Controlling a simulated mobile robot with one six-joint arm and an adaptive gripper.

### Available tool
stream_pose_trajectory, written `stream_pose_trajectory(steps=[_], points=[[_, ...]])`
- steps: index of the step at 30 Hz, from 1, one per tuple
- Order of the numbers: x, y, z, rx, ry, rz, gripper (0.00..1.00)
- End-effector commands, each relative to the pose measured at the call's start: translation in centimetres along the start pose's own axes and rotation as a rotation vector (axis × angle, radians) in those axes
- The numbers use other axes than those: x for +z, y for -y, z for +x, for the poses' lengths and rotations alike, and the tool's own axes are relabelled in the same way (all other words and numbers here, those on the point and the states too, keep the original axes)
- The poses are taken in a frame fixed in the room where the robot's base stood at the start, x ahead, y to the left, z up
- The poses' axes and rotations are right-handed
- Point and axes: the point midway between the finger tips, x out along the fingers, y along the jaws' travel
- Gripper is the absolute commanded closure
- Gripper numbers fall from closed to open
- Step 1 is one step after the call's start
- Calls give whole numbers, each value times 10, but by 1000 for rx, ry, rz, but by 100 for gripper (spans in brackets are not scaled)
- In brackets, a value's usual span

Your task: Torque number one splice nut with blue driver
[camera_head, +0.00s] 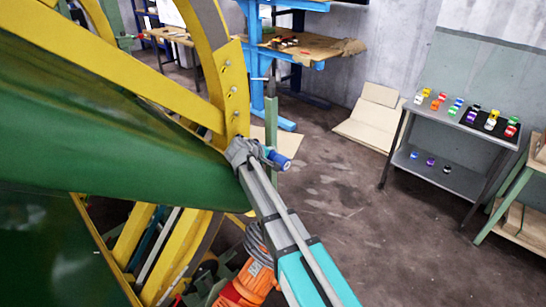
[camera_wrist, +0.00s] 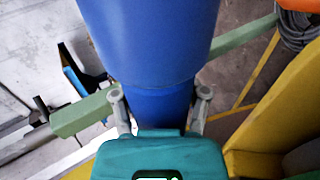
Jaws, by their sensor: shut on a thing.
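My gripper (camera_head: 262,156) is shut on the blue driver (camera_head: 279,160), beside the yellow ring. In the wrist view the blue driver (camera_wrist: 150,45) is a thick blue cylinder between the two grey fingers of my gripper (camera_wrist: 160,97). Several small bolts or nuts (camera_head: 232,89) run in a line down the yellow splice plate (camera_head: 240,75), just above and left of my gripper. No numbers can be read on them, so I cannot tell which is number one. The driver's working end is not clear, and I see no contact with a nut.
A large green body (camera_head: 100,130) fills the left side. A grey cart (camera_head: 425,108) at the right bears several coloured items. A blue rack (camera_head: 257,60) stands behind, with cardboard sheets (camera_head: 365,125) on the floor. An orange machine (camera_head: 245,285) sits low beside my arm. Floor at centre right is clear.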

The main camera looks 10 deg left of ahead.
Motion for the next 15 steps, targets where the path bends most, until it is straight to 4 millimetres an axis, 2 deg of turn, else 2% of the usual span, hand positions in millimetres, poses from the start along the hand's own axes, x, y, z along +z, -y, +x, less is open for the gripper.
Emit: stream_pose_trajectory(steps=[15], points=[[-5,-1,0,2,0,0,100]])
